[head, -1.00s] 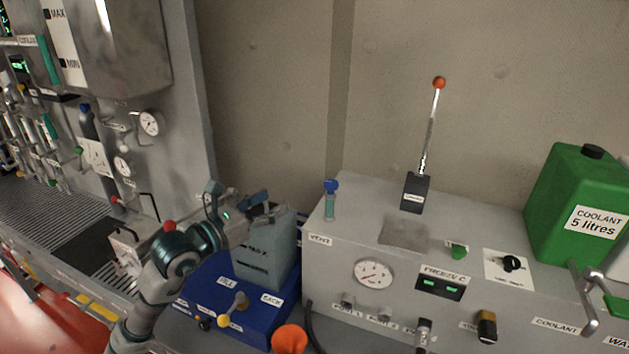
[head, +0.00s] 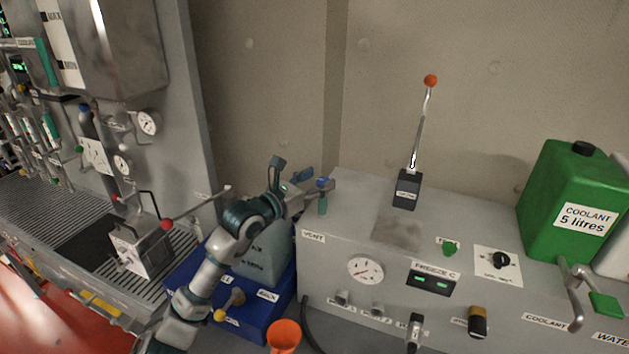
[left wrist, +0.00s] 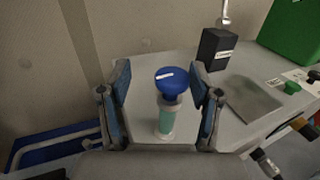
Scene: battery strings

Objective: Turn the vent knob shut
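The vent knob (head: 322,184) is a blue cap on a short teal stem at the left end of the grey cabinet's top, above a VENT label (head: 313,237). In the left wrist view the blue knob (left wrist: 172,83) has a white line on its top and stands upright. My left gripper (head: 318,186) is at the knob in the head view. In the left wrist view my left gripper (left wrist: 163,92) is open, one finger on each side of the knob, with gaps between. My right gripper is not in view.
A black lever base (head: 406,190) with a tall orange-tipped rod stands to the right. A green coolant can (head: 570,195) is at the far right. A blue box (head: 275,318) lies below my left arm. The cabinet's top near the knob is mostly clear.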

